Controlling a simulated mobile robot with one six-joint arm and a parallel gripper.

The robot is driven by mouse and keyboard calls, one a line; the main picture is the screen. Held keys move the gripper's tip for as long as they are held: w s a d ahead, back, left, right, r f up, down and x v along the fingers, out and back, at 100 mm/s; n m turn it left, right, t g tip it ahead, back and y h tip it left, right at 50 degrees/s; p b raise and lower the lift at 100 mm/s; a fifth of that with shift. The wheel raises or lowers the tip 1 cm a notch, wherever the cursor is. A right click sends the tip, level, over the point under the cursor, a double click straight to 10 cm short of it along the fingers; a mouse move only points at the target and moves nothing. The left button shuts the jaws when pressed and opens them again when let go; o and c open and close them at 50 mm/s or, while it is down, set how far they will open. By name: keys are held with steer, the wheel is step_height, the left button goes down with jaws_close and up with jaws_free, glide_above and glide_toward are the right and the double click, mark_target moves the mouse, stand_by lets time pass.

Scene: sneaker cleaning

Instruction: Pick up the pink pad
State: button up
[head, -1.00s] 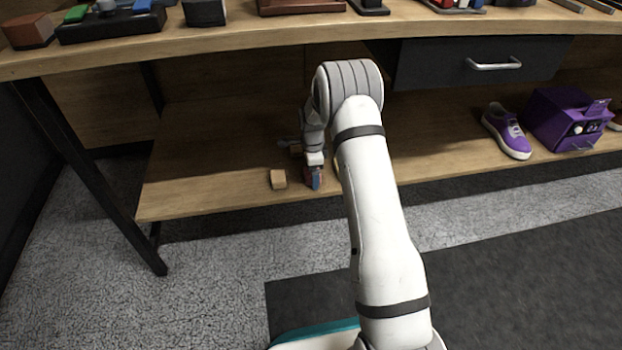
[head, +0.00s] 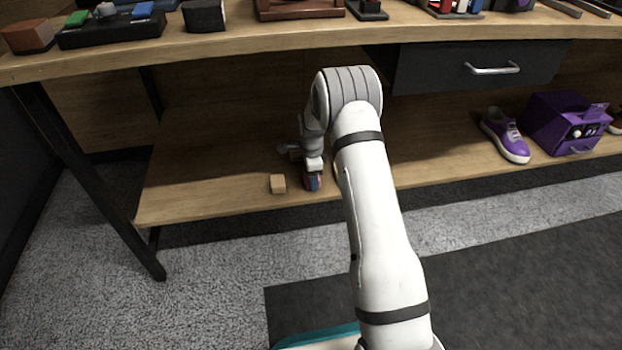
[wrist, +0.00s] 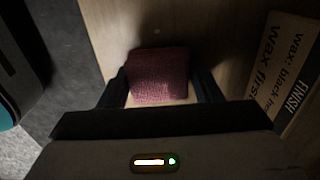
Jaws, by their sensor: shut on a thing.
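The pink pad (wrist: 158,76) is a dark pink, woven-looking block in the wrist view. It sits between the two dark fingers of my gripper (wrist: 160,92), which are shut on its sides. A pale strip shows along its near edge. In the head view my gripper (head: 313,181) is low over the lower wooden shelf, near its front edge. I cannot tell whether the pad still touches the shelf.
A lettered board (wrist: 285,80) is at the right in the wrist view. A purple sneaker (head: 506,136) and purple box (head: 565,122) stand right. The tabletop (head: 230,40) overhangs.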

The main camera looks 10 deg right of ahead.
steer(key=shift+r+p, duration=0.45)
steer(key=shift+r, duration=0.15)
steer(key=r+p, duration=0.2)
steer(key=shift+s+r, duration=0.3)
steer(key=shift+r, duration=0.1)
steer(key=s+p, duration=0.5)
steer(key=s, duration=1.2)
steer(key=shift+s+f, duration=0.25)
